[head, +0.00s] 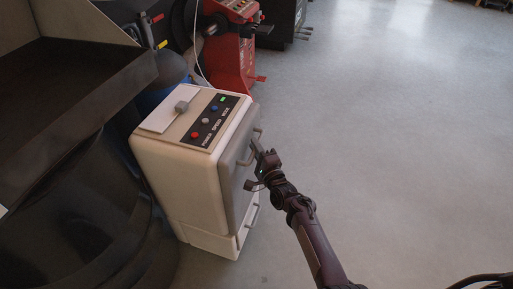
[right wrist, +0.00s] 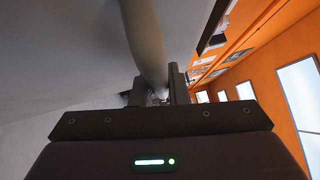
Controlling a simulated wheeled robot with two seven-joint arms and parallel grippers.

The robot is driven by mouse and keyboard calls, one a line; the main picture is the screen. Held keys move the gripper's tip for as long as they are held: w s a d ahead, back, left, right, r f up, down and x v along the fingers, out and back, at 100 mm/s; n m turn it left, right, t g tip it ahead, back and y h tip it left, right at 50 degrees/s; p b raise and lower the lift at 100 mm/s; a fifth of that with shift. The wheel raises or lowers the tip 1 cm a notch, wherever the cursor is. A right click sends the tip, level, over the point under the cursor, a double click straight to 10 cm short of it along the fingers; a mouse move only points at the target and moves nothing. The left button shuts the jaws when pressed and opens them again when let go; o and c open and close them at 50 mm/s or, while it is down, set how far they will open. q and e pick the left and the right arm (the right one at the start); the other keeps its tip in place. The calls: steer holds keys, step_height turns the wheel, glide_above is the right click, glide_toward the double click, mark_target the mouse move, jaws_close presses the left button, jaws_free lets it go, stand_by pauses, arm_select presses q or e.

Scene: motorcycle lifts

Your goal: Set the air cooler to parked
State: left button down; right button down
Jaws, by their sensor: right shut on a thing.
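The air cooler (head: 185,185) is a cream box standing on the floor, left of centre in the head view. Its top carries a dark control panel (head: 213,122) with red, grey and blue buttons and a lit green indicator, beside a pale plate with a grey knob (head: 181,107). The front has an upper handle (head: 245,161) and a lower handle (head: 250,216). My right gripper (head: 257,152) is at the upper handle. In the right wrist view a grey bar (right wrist: 146,45) runs between its fingers (right wrist: 158,92), which are shut on it. My left gripper is out of view.
A dark bulky machine with a tray (head: 75,90) stands close on the left. A red machine (head: 233,55) stands behind the cooler. The grey floor (head: 400,110) to the right is clear.

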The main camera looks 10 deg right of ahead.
steer(key=c, duration=1.4)
jaws_free()
steer(key=shift+a+r, duration=0.1)
steer(key=shift+a, duration=0.2)
steer(key=shift+c, duration=0.2)
steer(key=shift+o, duration=0.2)
steer(key=shift+s, duration=0.1)
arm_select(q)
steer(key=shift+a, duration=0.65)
arm_select(e)
steer(key=shift+f, duration=0.2)
